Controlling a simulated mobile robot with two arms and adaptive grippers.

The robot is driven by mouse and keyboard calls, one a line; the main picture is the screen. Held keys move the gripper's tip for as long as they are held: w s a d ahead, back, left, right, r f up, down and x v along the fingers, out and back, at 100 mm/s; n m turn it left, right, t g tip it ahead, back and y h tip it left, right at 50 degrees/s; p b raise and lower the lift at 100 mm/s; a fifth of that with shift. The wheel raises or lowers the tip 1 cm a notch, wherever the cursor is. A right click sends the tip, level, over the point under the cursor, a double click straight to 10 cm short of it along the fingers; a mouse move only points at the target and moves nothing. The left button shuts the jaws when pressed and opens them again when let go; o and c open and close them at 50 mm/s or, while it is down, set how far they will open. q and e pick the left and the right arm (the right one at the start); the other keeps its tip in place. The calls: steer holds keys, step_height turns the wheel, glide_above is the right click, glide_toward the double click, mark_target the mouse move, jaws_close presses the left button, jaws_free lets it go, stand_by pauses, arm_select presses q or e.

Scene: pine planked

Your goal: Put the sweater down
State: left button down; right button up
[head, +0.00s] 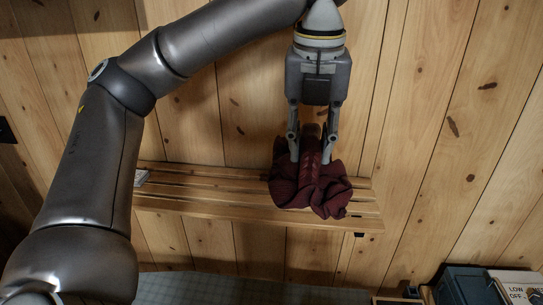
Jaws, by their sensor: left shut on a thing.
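The sweater (310,193) is a dark maroon, crumpled knit bundle in the head view. It is at the right part of a slatted wooden shelf or bench (215,205), overlapping its slats and front edge. I cannot tell whether its weight rests on the slats. My left gripper (312,157) points down from above with its two fingers around the top of the sweater, shut on a fold of it. The sweater's underside is hidden. My right gripper is not in view.
A small pale object (141,177) lies at the shelf's left end, partly behind my arm. The slats between it and the sweater are bare. A pine plank wall (440,130) stands behind. At the lower right are a dark blue box (468,287) and a white labelled item (518,288).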

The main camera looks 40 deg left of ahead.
arm_select(q)
steer(key=w+a+f, duration=0.2)
steer(key=w+a, duration=0.1)
steer(key=w+a+f, duration=0.1)
steer(key=w, duration=0.1)
steer(key=shift+a+p, duration=0.35)
steer(key=shift+p, duration=0.05)
steer(key=w+a+f, duration=0.1)
steer(key=f, duration=0.1)
steer(key=w+a+f, duration=0.1)
steer(key=f, duration=0.2)
steer(key=w+a+f+p, duration=0.1)
steer(key=w+a+f, duration=0.1)
steer(key=f, duration=0.1)
steer(key=shift+w+a+f, duration=0.1)
steer(key=shift+f, duration=0.6)
steer(key=c, duration=1.1)
jaws_free()
steer(key=shift+f, duration=0.1)
